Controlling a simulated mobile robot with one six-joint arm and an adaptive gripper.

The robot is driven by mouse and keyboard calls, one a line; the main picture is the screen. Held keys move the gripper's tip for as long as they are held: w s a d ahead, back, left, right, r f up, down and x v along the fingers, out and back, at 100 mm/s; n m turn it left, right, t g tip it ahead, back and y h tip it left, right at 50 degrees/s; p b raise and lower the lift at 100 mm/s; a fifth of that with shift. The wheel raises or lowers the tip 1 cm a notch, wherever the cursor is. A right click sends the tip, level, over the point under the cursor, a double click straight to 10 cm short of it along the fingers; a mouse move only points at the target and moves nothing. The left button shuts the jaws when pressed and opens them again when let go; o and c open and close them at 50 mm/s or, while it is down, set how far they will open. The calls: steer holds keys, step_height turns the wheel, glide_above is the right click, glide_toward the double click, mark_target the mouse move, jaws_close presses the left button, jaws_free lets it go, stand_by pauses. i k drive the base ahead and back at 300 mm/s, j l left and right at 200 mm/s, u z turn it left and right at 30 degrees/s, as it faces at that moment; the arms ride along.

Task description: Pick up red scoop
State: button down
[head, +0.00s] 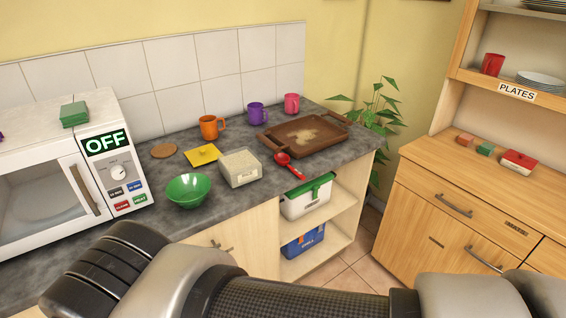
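The red scoop (288,164) lies on the grey countertop near its front edge, in front of the brown tray (340,140). Its round bowl points towards the tray and its handle points to the front right, close to the counter edge. Nothing covers it. Only links of my arm show across the bottom of the head view. My gripper is not in view.
A cream container (240,168) and green bowl (188,191) stand left of the scoop. Orange (209,127), purple (256,113) and pink (292,103) mugs stand behind. A microwave (50,180) is at left. Shelves below hold boxes. A wooden cabinet (470,190) stands right.

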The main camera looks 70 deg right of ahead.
mark_target(282, 159)
steer(key=z, duration=2.4)
